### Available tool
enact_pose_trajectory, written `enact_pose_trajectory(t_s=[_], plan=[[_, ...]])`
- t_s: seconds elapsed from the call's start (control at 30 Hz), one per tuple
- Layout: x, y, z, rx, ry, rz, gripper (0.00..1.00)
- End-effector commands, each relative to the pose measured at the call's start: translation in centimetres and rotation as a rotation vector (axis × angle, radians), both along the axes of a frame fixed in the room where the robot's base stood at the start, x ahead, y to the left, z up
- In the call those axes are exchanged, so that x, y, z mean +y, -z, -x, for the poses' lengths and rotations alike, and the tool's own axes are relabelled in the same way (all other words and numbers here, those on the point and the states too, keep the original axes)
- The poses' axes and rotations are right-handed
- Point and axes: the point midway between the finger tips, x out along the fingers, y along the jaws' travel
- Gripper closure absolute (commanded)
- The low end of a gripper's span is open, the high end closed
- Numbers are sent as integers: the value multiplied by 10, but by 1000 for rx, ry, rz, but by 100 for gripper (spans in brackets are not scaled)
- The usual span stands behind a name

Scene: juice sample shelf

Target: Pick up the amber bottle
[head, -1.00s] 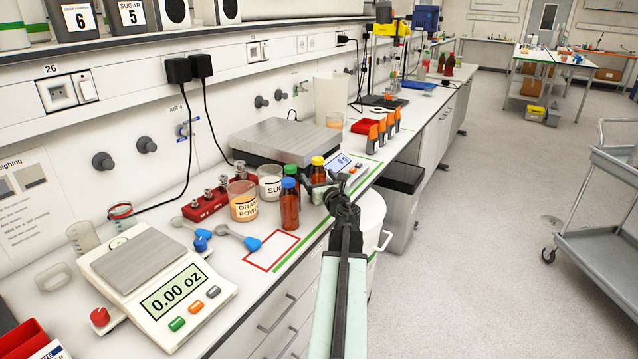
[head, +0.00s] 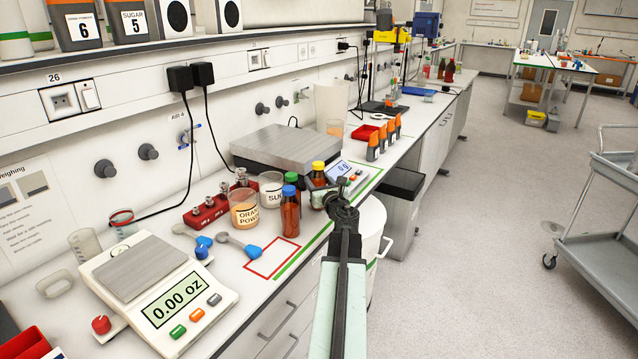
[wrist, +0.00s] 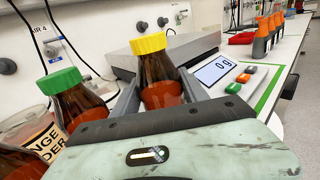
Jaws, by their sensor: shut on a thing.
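Amber bottles with red-brown contents stand together on the bench. The yellow-capped amber bottle (head: 318,176) is at the back right of the group; it also shows in the wrist view (wrist: 158,75). My gripper (head: 334,188) is at this bottle, with one grey finger on each side of it in the wrist view (wrist: 160,98). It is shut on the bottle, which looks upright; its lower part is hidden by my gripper. The blue-capped bottle (head: 290,210) stands in front, and the green-capped bottle (wrist: 75,100) is just left of my gripper.
Beakers labelled orange powder (head: 244,211) and sugar (head: 271,192) stand left of the bottles. A large scale (head: 288,147) is behind them. A red-outlined rectangle (head: 262,272) on the bench in front is empty. A small scale (head: 140,265) is at the front left.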

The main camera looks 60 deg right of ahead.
Motion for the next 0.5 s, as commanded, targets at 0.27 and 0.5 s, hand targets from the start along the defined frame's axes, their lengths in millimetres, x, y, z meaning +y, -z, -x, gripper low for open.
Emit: enact_pose_trajectory(t_s=[0.27, 0.5], plan=[[2, -28, 17, 0, 4, 0, 100], [7, -34, 80, 0, 6, 0, 100]])
